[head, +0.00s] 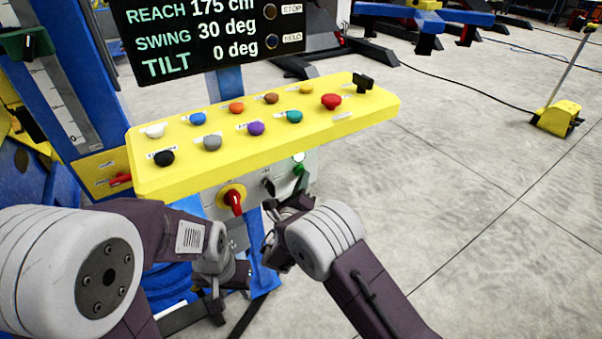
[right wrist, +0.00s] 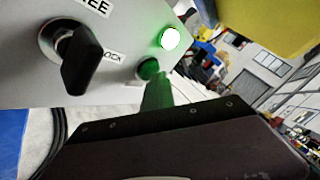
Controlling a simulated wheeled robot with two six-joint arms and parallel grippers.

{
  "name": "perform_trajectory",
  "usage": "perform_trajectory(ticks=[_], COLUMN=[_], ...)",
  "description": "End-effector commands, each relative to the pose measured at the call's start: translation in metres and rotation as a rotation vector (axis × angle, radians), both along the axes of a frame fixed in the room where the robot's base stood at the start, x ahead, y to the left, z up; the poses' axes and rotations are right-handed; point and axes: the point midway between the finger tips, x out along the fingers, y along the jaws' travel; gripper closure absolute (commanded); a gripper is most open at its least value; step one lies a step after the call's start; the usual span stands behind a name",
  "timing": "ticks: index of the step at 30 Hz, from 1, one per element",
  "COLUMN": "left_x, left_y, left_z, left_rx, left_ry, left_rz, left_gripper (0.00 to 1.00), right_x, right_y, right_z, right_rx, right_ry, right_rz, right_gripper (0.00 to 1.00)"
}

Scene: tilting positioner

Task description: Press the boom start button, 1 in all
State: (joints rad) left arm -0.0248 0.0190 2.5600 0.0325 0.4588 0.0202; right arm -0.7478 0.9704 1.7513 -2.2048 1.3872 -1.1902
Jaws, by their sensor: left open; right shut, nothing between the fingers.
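A small round green button (right wrist: 149,68) sits on the grey front panel, under a lit lamp (right wrist: 169,38). I cannot read a label naming it the boom start button. My right gripper (head: 301,184) is shut and empty, in front of the panel below the yellow console. In the right wrist view its green fingertips (right wrist: 157,92) reach up to the green button and overlap its lower edge; I cannot tell whether they touch. The lamp (head: 299,157) also shows in the head view. My left gripper (head: 214,304) is open, low down at the left, away from the panel.
A black rotary switch (right wrist: 80,58) stands left of the green button. A red rotary handle (head: 234,202) is further left. The yellow console (head: 370,112) with several coloured buttons overhangs the panel. A display (head: 190,45) stands behind.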

Motion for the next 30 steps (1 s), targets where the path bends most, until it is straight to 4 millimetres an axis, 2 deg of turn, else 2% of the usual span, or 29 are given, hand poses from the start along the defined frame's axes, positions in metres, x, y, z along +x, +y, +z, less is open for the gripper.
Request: perform_trajectory(ticks=[10, 20, 30], left_x=[0.0, 0.0, 0.0], left_y=[0.0, 0.0, 0.0], left_z=[0.006, 0.007, 0.016], left_rx=[0.0, 0.0, 0.0], left_ry=[0.0, 0.0, 0.0], left_rz=[0.0, 0.0, 0.0], left_gripper=[0.59, 0.59, 0.59], right_x=[-0.013, -0.015, -0.042], right_y=[-0.009, -0.011, -0.03], right_z=[0.002, 0.001, 0.001], right_rx=[-0.001, 0.0, -0.001], right_ry=[0.0, 0.0, 0.002], right_rz=[0.001, 0.0, 0.001], right_gripper=[1.0, 1.0, 1.0])
